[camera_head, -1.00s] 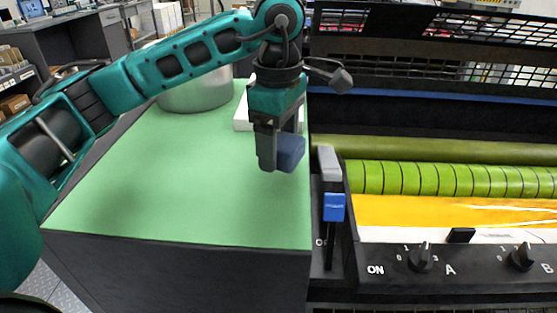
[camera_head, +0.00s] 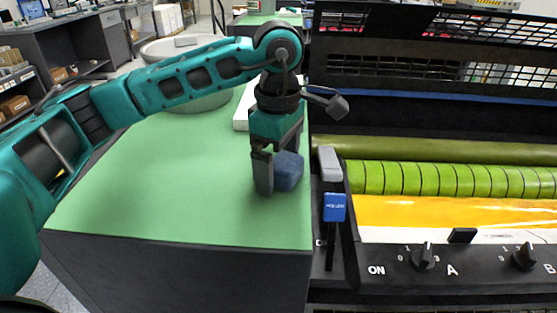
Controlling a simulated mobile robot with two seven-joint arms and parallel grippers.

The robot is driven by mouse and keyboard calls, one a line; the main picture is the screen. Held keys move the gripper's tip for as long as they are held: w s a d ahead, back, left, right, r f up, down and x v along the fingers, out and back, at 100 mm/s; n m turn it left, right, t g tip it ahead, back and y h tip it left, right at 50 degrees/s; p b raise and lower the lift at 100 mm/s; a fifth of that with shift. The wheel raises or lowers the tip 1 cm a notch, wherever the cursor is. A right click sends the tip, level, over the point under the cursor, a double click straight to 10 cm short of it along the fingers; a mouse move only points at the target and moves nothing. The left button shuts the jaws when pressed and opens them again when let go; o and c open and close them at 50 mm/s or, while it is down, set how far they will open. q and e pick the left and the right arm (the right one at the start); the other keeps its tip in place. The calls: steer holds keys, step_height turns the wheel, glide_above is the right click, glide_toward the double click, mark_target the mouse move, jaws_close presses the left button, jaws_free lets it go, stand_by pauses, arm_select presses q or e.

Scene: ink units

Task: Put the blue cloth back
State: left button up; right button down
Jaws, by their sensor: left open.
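The blue cloth (camera_head: 288,172) is a small folded dark-blue block at the right side of the green mat (camera_head: 160,190). It appears to rest on the mat, close to its right edge. My left gripper (camera_head: 277,178) points straight down over it and is open. One finger stands just left of the cloth; the other is partly hidden behind it. I cannot tell whether a finger still touches the cloth. My right gripper is not in view.
A white flat object (camera_head: 241,119) and a large round pale vessel (camera_head: 190,104) stand behind my left arm. The mat's left and front are clear.

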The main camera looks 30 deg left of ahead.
mark_target(279, 159)
arm_select(q)
steer(key=shift+r, duration=0.1)
steer(key=shift+r+p, duration=0.25)
steer(key=shift+p, duration=0.1)
step_height(279, 159, up, 12)
steer(key=p, duration=0.1)
steer(key=shift+f, duration=0.15)
stand_by(0.4)
